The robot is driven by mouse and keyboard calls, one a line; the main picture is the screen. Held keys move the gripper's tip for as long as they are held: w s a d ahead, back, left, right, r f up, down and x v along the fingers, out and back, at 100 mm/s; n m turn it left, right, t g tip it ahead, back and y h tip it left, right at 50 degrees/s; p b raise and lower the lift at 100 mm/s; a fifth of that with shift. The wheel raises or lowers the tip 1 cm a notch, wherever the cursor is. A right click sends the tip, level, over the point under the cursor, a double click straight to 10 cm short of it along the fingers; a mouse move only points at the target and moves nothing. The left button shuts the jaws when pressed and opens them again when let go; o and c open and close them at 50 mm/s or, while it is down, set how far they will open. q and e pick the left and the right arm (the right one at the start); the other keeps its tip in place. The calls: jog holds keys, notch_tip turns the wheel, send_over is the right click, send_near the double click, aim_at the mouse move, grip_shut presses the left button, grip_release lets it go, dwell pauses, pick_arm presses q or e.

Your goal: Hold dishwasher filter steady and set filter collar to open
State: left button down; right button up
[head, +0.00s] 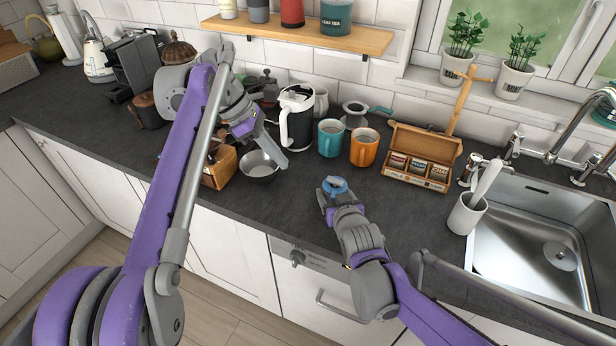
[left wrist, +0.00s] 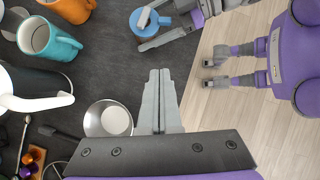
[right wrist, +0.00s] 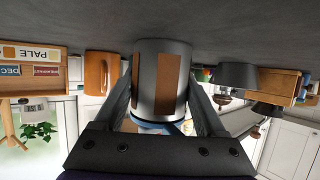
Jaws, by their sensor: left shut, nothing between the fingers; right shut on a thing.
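The dishwasher filter (right wrist: 172,85) is a grey cylinder with brown window panels, upright on the worktop in the right wrist view. Its blue collar (head: 336,186) shows on top in the head view and in the left wrist view (left wrist: 150,30). A pale grey bar lies across the collar. My right gripper (right wrist: 160,100) has its fingers on both sides of the filter body, shut on it. My left gripper (head: 282,161) is shut and empty, near the metal bowl and to the left of the filter. The collar's setting marks are too small to read.
A metal bowl (head: 258,167) stands beside my left gripper. A teal mug (head: 330,138), an orange mug (head: 364,147) and a kettle (head: 297,118) stand behind. A wooden tea box (head: 420,165) is at right, then the sink (head: 530,245). The worktop between bowl and filter is clear.

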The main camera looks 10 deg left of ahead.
pick_arm(q)
jog(key=a+f+m+h, duration=0.1)
jog(key=a+h, duration=0.1)
send_near(333, 196)
jog(key=shift+d+f, duration=1.55)
jog(key=shift+f, duration=1.6)
jog(key=shift+w+h, duration=0.25)
jog(key=shift+h, duration=0.05)
